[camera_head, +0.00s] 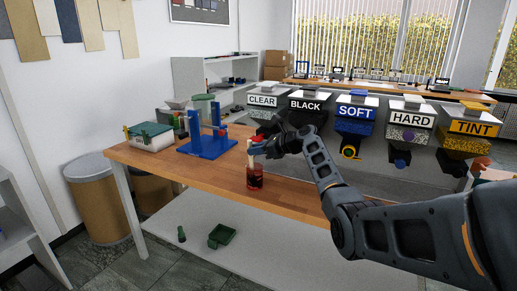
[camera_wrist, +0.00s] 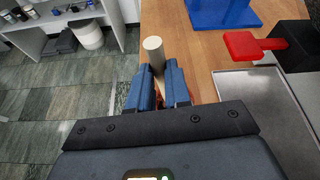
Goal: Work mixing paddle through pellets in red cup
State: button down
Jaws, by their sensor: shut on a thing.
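The red cup (camera_head: 255,177) stands upright on the wooden table, with dark contents showing through its wall. My gripper (camera_head: 257,149) is above the cup, with its blue fingers shut on the pale wooden mixing paddle (camera_head: 250,146). The paddle's round handle end shows above the fingers in the wrist view (camera_wrist: 153,46). In the wrist view my gripper (camera_wrist: 158,88) hides nearly all of the cup. The paddle's lower end is hidden in the head view, and I cannot tell how deep it reaches among the pellets.
A blue press stand (camera_head: 208,147) is on the table behind the cup. A white box with a green lid (camera_head: 149,134) is at the table's left. Labelled dispensers (camera_head: 356,110) line the back. A red lever (camera_wrist: 252,45) and a metal tray (camera_wrist: 262,110) lie right of my fingers.

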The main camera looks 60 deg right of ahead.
jog(key=shift+r, duration=0.2)
jog(key=shift+s+d+r+p, duration=0.25)
jog(key=shift+r+p, duration=0.15)
jog(key=shift+r, duration=0.3)
jog(key=shift+s+d+r+p, duration=0.2)
jog(key=shift+r+p, duration=0.15)
jog(key=shift+r, duration=0.35)
jog(key=shift+a+f, duration=0.1)
jog(key=f, duration=0.1)
jog(key=a+f, duration=0.1)
jog(key=f, duration=0.1)
jog(key=shift+a, duration=0.2)
jog(key=shift+r, duration=0.1)
